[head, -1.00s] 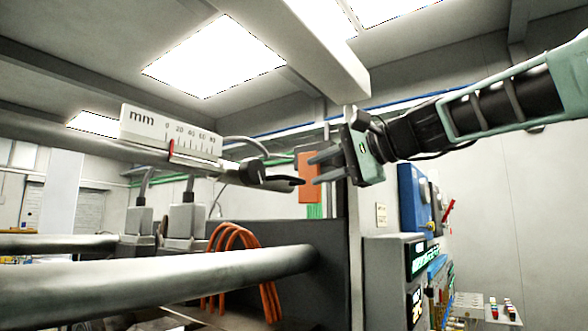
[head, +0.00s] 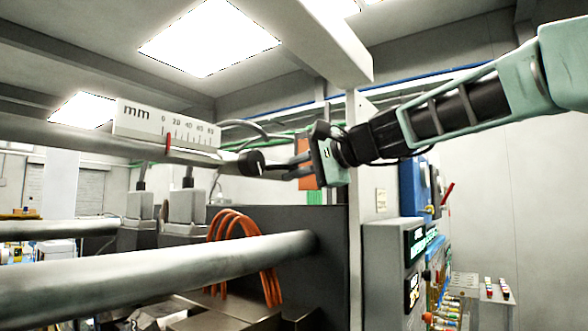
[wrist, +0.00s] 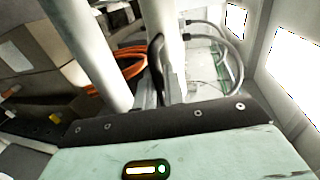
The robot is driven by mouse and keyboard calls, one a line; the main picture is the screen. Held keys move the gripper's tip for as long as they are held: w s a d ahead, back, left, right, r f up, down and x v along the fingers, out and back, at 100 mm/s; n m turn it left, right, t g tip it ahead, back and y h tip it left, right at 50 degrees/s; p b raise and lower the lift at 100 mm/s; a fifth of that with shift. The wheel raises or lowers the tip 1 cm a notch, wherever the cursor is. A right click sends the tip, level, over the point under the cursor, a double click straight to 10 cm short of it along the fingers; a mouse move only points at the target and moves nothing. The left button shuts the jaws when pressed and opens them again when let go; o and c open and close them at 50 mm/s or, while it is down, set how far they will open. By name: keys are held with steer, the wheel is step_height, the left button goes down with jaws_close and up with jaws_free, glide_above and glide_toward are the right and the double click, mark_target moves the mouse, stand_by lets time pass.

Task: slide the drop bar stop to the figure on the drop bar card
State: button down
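The white mm scale (head: 166,124) is mounted along a grey bar at upper left. Its red pointer (head: 167,143) stands close to the 0 end. A black knob-like part with a short dark handle (head: 250,163), apparently the stop, sits at the right end of the bar. My gripper (head: 285,168) reaches in from the right, its fingers at the handle. Finger and handle overlap, so I cannot tell whether it grips. The wrist view shows the gripper housing (wrist: 165,150) but no clear fingertips. I cannot make out a drop bar card.
A thick grey pipe (head: 170,272) crosses the foreground below. Orange cables (head: 236,226) hang by a dark box (head: 320,225). An orange plate (head: 308,176) is partly behind my gripper. A grey panel with displays (head: 392,262) stands at right.

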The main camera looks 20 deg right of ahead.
steer(key=w+d, duration=0.1)
steer(key=w+d+b, duration=0.1)
steer(key=d, duration=0.1)
steer(key=shift+w+d, duration=0.25)
steer(key=c, duration=1.6)
jaws_free()
steer(key=shift+s, duration=0.1)
steer(key=b+v, duration=0.6)
steer(key=v, duration=1.1)
steer(key=shift+s+r, duration=0.1)
steer(key=shift+s, duration=0.05)
